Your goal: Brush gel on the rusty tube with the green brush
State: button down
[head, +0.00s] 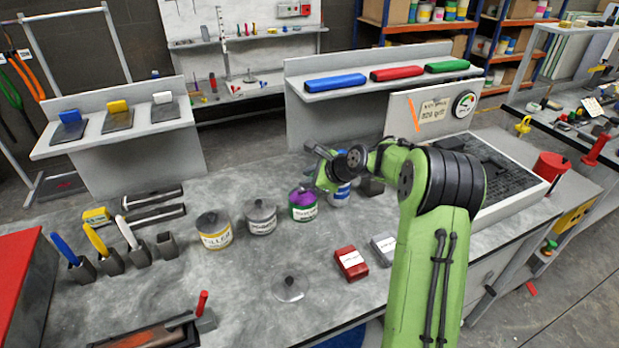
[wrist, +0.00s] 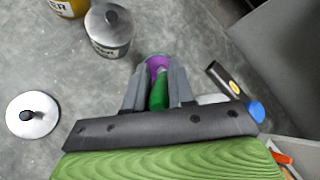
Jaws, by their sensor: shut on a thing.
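My gripper (wrist: 157,82) is shut on the green brush (wrist: 158,95), whose green handle shows between the fingers in the wrist view. The brush points down at an open pot with a purple rim (wrist: 157,61); its bristles are hidden, and I cannot tell whether they touch the gel. In the head view this purple-and-green pot (head: 302,208) stands below my gripper. The rusty tube (head: 150,337) lies in a dark tray (head: 101,343) at the near left, partly cut off by the picture edge.
A loose round lid (head: 290,290) lies in front of the pots. A grey lidded pot (head: 261,218) and a yellow-labelled pot (head: 215,232) stand left of the purple pot. Blue, yellow and white brushes (head: 129,233) stand in holders, beside an empty holder (head: 167,246). A red box (head: 350,264) sits right.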

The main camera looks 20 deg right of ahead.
notch_tip(320, 180, up, 6)
jog(key=p, duration=0.5)
jog(key=shift+f, duration=0.3)
